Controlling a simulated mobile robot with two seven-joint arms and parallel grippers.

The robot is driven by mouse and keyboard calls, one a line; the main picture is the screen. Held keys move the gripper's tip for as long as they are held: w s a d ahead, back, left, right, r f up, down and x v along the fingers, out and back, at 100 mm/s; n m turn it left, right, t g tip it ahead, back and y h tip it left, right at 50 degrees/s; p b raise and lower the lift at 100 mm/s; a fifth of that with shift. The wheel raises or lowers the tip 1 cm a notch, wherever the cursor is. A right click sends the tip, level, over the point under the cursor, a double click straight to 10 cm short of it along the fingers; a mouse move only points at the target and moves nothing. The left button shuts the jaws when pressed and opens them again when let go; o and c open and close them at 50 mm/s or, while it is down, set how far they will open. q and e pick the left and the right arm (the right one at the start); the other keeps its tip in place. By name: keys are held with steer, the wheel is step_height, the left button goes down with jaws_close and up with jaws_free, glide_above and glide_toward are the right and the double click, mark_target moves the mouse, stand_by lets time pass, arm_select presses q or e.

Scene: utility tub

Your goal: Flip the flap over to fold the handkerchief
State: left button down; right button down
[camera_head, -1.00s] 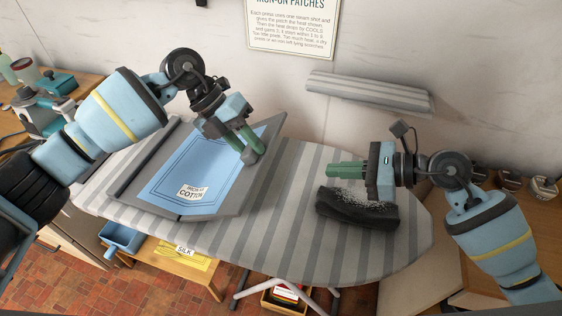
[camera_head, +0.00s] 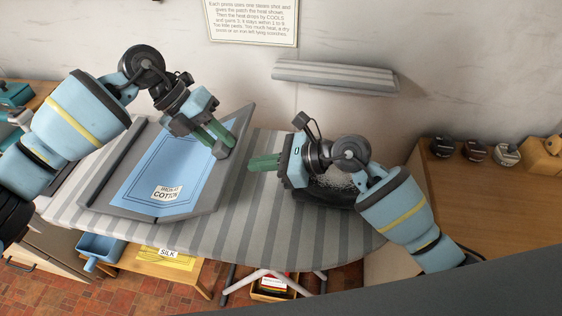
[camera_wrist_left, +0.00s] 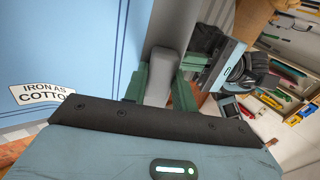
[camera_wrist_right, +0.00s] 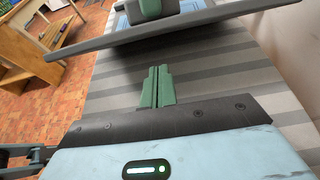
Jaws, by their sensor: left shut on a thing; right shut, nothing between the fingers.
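A blue handkerchief (camera_head: 150,165) with darker border lines and an "iron as cotton" label (camera_head: 167,192) lies on a grey folding board on the ironing board. The board's right part is the flap (camera_head: 228,172), which looks tilted up a little. My left gripper (camera_head: 220,146) is shut on the flap's grey grip tab (camera_wrist_left: 166,75) at its right edge. My right gripper (camera_head: 252,163) is shut and empty, just right of the flap and apart from it. The right wrist view shows its closed green fingers (camera_wrist_right: 157,86) over bare striped cloth, with the flap's edge (camera_wrist_right: 170,42) beyond.
The striped ironing board (camera_head: 300,238) has free room at its front right. A padded striped sleeve board (camera_head: 335,76) is on the wall. Wooden counters stand left and right.

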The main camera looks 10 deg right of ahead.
steer(key=shift+w+a+r, duration=0.15)
steer(key=shift+a+r, duration=0.25)
steer(key=shift+r, duration=0.25)
steer(key=shift+w+a+r, duration=0.15)
steer(key=shift+a+r, duration=0.2)
steer(key=shift+r, duration=0.3)
